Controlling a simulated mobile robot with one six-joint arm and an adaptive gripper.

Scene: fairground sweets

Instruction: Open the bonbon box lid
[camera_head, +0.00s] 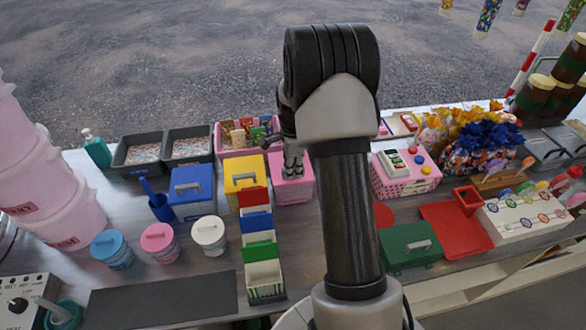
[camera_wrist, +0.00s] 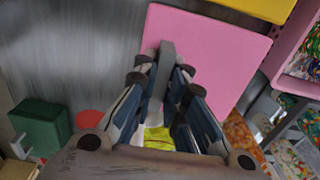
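A pink box (camera_head: 292,189) with a flat lid and a grey handle stands on the counter beside the yellow box; no label on it is readable. In the wrist view its pink lid (camera_wrist: 225,50) fills the upper middle and looks flat, and the grey bar handle (camera_wrist: 167,58) stands up from it. My gripper (camera_head: 293,172) points down over this box. In the wrist view my gripper's fingertips (camera_wrist: 163,76) are close against both sides of the handle and look shut on it. The box's contents are not clearly seen.
A yellow box (camera_head: 244,172), a blue box (camera_head: 191,187) and a green box (camera_head: 410,245) also have handles. A pink tray of packets (camera_head: 239,153) stands behind, a divided rack (camera_head: 264,275) in front. My arm hides the counter to the right.

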